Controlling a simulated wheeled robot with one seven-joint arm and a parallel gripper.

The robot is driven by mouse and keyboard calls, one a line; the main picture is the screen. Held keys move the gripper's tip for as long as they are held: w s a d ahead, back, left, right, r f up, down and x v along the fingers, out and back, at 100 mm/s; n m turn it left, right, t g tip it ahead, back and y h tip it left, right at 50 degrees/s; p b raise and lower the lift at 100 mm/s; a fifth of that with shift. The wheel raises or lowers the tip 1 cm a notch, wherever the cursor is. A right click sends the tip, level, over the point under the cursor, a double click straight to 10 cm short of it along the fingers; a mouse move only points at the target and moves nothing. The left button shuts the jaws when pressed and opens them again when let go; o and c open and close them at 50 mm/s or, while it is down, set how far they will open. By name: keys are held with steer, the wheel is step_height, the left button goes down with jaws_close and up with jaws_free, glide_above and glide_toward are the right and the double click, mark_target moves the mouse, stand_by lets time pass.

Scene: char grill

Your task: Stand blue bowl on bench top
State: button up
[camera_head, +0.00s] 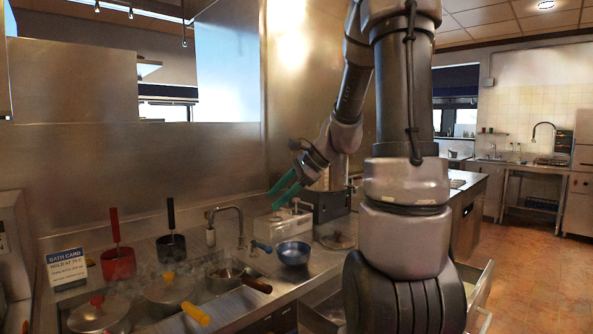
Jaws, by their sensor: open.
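The blue bowl (293,254) is round and dark blue, right of the sink tap. It looks upright on the steel bench top (258,262), though its underside is hard to see. A short blue handle-like piece (261,247) shows just left of it; I cannot tell whether they are joined. My gripper (279,198), with green fingers, is above and slightly left of the bowl, pointing left and down. It is open, with nothing seen between its fingers, and apart from the bowl.
Lidded pots (167,289) sit steaming at the front left. A yellow handle (196,314) and a brown handle (257,285) stick out nearby. A round lid (338,241) lies right of the bowl. Open drawers show below.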

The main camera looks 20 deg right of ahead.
steer(key=s+a+r+n+t+h, duration=0.1)
steer(key=s+r+n+h, duration=0.1)
steer(key=s+r+n, duration=0.3)
steer(key=s+a+r+n+t+h, duration=0.1)
steer(key=s+r+n+h, duration=0.2)
steer(key=s+n, duration=0.5)
steer(key=s+r, duration=0.1)
steer(key=s, duration=0.3)
steer(key=shift+a+r+n+h, duration=0.2)
steer(key=shift+r+n+h, duration=0.1)
steer(key=shift+r+n, duration=0.1)
steer(key=shift+s, duration=0.1)
